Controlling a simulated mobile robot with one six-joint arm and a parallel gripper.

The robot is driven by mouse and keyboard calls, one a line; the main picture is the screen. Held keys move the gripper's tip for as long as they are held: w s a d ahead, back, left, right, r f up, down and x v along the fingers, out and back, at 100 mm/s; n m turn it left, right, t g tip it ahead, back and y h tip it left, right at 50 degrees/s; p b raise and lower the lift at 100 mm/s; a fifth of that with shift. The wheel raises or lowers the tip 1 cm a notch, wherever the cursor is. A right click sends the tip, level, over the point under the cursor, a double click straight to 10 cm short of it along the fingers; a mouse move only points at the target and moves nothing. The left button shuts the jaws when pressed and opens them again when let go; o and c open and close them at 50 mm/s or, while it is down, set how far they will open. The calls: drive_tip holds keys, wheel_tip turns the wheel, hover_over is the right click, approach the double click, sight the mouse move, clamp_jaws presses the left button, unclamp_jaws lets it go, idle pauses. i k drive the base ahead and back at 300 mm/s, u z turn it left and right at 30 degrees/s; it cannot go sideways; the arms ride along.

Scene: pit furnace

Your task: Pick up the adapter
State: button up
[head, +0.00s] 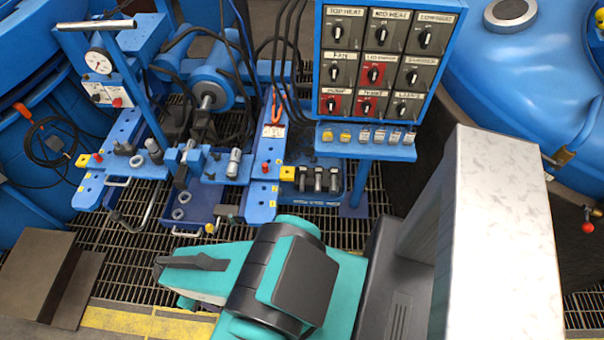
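I cannot tell for sure which part is the adapter. Several small metal parts stand on the blue bench: a grey cylinder (234,162) in the middle and a dark cylinder (153,151) at the left. Ring-shaped parts (179,213) lie in a dark blue tray at the front. Dark cylindrical fittings (318,180) stand in a blue tray on the right. My arm, teal and black, lies across the lower middle, in front of the bench. A dark pointed part at its left end may belong to my gripper (190,262); its fingertips and any gap are not clear.
A blue control panel (378,60) with labelled knobs stands behind, with a shelf of small bottles (362,135). A gauge stand (98,62) is at the left. Blue tanks (540,70) flank the bench. Brown boxes (35,270) stand lower left on the grating.

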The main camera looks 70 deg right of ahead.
sight(303, 169)
drive_tip(key=u, duration=0.05)
drive_tip(key=k, duration=2.3)
drive_tip(key=z, duration=0.55)
drive_tip(key=i, duration=1)
drive_tip(key=z, duration=0.05)
